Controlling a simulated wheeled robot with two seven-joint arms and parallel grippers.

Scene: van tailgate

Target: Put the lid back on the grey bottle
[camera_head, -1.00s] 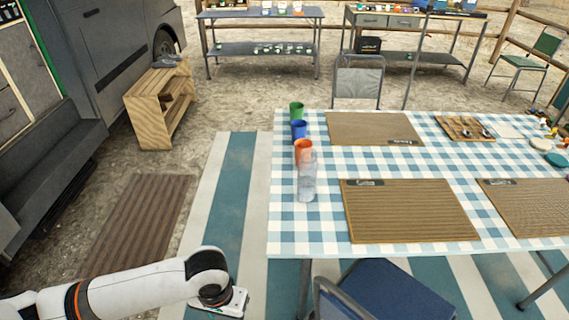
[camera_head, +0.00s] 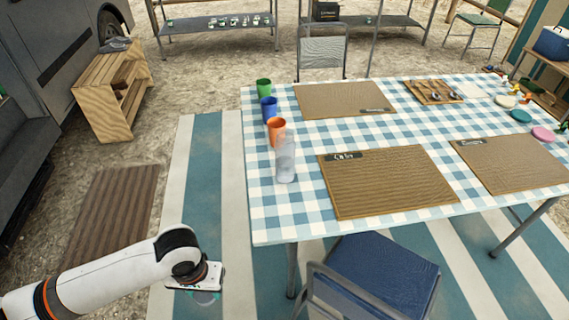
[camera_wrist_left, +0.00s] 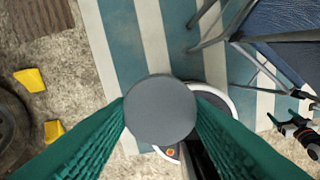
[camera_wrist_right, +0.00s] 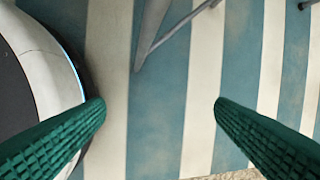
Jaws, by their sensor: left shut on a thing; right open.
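The grey bottle (camera_head: 286,162), see-through and pale, stands upright near the left edge of the checked table, just in front of an orange cup (camera_head: 277,130). My left gripper (camera_head: 205,296) is low over the striped mat, left of the table and well apart from the bottle. In the left wrist view its green fingers are shut on a round grey lid (camera_wrist_left: 160,108), flat face towards the camera. The lid is hard to make out in the head view. My right gripper (camera_wrist_right: 160,108) is open and empty above the striped mat; it is outside the head view.
A blue cup (camera_head: 270,108) and a green cup (camera_head: 264,88) stand behind the orange cup. Brown placemats (camera_head: 385,182) lie right of the bottle. A blue chair (camera_head: 375,275) stands at the table's near side. The striped mat (camera_head: 215,180) is clear left of the table.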

